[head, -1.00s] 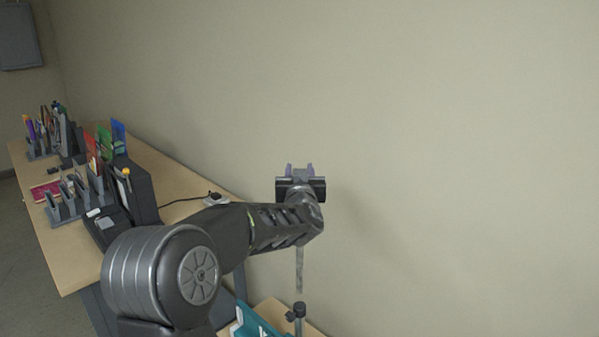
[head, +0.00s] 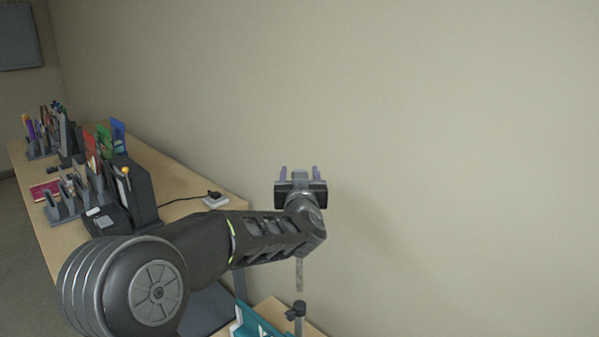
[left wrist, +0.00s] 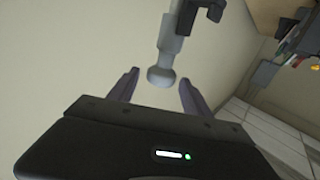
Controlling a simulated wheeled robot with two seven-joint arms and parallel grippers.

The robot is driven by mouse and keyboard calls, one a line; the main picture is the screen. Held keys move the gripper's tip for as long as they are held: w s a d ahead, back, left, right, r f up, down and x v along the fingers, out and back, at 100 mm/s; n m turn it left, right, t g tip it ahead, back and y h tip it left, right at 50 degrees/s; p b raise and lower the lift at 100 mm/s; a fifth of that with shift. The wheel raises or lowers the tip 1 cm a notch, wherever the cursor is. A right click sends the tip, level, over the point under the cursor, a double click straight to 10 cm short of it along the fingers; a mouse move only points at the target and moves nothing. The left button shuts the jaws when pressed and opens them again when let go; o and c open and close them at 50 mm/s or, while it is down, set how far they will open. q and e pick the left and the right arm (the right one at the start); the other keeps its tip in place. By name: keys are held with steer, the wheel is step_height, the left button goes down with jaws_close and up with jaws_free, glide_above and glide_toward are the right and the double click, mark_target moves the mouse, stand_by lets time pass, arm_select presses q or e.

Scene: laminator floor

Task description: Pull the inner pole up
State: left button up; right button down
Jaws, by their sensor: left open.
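The inner pole (head: 299,273) is a thin light grey rod. It stands upright above a dark outer tube with a black clamp (head: 296,312); its upper part is hidden behind my left wrist. My left gripper (head: 300,172) is open, with one purple-grey finger on each side of a grey piece that looks like the pole's top. In the left wrist view, the rounded end of a grey pole (left wrist: 172,42) lies between the spread fingers of the gripper (left wrist: 158,76), with visible gaps on both sides. My right gripper is not in view.
A wooden desk (head: 165,182) with pen holders, a black device (head: 137,190) and a small white box (head: 215,200) stands at the left. A teal object (head: 250,322) lies by the clamp on a lower wooden surface. A bare wall fills the right side.

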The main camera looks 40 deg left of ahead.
arm_select(q)
steer(key=v, duration=0.3)
steer(key=shift+s+d, duration=0.15)
steer(key=shift+d, duration=0.05)
stand_by(0.4)
